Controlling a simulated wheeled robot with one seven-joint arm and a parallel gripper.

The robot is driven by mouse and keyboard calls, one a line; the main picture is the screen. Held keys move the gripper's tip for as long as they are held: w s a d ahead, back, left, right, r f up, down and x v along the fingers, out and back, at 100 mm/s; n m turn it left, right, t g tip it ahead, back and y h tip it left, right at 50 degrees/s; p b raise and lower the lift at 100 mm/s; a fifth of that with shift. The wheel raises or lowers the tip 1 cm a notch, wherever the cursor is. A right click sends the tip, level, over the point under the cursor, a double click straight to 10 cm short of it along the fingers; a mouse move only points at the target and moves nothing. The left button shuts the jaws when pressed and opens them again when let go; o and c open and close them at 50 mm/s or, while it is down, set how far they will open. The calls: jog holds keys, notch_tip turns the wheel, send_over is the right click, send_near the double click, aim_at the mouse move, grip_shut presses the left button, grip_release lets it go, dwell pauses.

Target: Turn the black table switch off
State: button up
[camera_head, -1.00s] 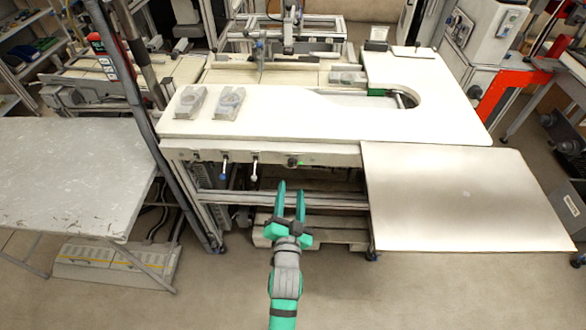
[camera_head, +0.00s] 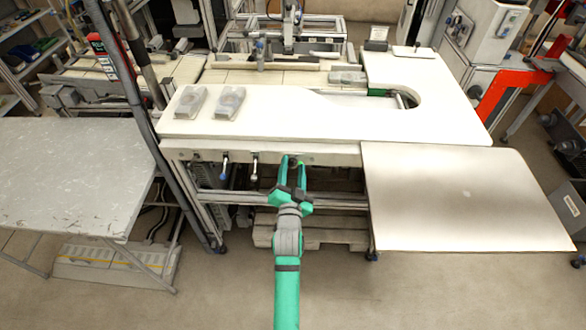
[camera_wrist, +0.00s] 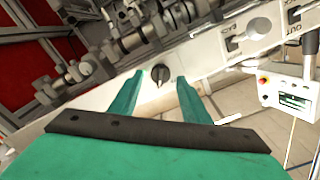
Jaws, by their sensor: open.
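The black table switch (camera_wrist: 160,76) is a round dark knob on the pale front panel of the white table. In the wrist view it shows just ahead of my fingers, between the two tips and apart from them as far as I can tell. My gripper (camera_head: 293,158) is green, open and empty. In the head view its fingertips are at the table's front panel and hide the switch. In the wrist view my gripper (camera_wrist: 168,78) has its fingers spread on either side of the knob.
Two small levers (camera_head: 224,165) stick out of the front panel left of my gripper. The white table top (camera_head: 300,118) overhangs above it. A pale side board (camera_head: 465,200) stands to the right. The floor in front is clear.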

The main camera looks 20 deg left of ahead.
jog(key=c, duration=1)
jog(key=shift+c, duration=0.2)
jog(key=n, duration=0.3)
jog(key=shift+s+a+n, duration=0.1)
jog(key=shift+a+n, duration=0.05)
jog(key=shift+n, duration=0.25)
jog(key=n, duration=0.3)
jog(key=shift+a+n, duration=0.1)
jog(key=shift+n, duration=0.2)
jog(key=n, duration=0.6)
jog(key=shift+a+n, duration=0.2)
jog(key=shift+n, duration=0.1)
